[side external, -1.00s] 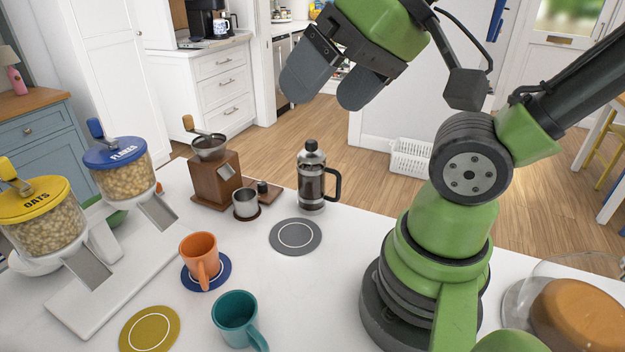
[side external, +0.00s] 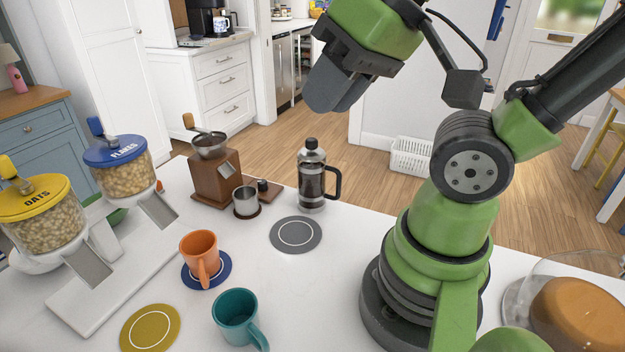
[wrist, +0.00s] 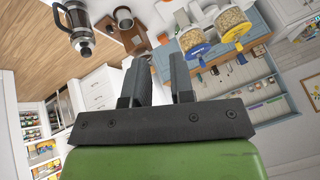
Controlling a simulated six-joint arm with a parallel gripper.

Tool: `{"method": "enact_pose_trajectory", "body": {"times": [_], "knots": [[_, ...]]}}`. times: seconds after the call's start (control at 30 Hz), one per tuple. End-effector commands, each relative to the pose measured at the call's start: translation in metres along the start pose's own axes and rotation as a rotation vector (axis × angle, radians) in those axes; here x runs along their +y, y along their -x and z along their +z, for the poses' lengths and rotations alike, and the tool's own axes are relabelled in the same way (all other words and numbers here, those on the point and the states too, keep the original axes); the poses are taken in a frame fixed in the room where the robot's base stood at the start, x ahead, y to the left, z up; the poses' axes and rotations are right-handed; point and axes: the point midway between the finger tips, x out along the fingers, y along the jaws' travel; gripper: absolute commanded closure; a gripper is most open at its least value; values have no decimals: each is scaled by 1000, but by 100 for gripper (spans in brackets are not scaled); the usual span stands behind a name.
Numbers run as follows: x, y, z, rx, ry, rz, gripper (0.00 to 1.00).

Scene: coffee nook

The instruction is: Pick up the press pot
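The press pot (side external: 312,183), a glass jug with a dark lid, metal band and black handle, stands upright on the white counter near its back edge, behind the grey round coaster (side external: 296,235). In the wrist view the press pot (wrist: 82,42) shows at the upper left, off to one side of the fingers. My gripper (side external: 334,98) is in the air above the press pot and apart from it. In the wrist view its two fingers (wrist: 159,65) stand apart with nothing between them.
A wooden coffee grinder (side external: 215,178) and a metal cup (side external: 246,203) stand left of the pot. An orange mug (side external: 200,257), a teal mug (side external: 237,317) and two cereal dispensers (side external: 120,170) are further forward and left. A domed cake (side external: 580,312) is at the right.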

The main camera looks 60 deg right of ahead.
Motion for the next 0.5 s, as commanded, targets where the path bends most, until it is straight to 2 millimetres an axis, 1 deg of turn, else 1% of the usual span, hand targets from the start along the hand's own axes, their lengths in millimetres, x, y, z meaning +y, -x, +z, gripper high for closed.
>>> {"method": "enact_pose_trajectory", "body": {"times": [0.07, 0.2, 0.37, 0.5], "knots": [[9, -13, 3, -103, 94, 82, 78], [35, -39, 11, -345, 332, 280, 78], [68, -65, 19, -617, 597, 504, 78], [93, -84, 23, -824, 846, 679, 78]]}}
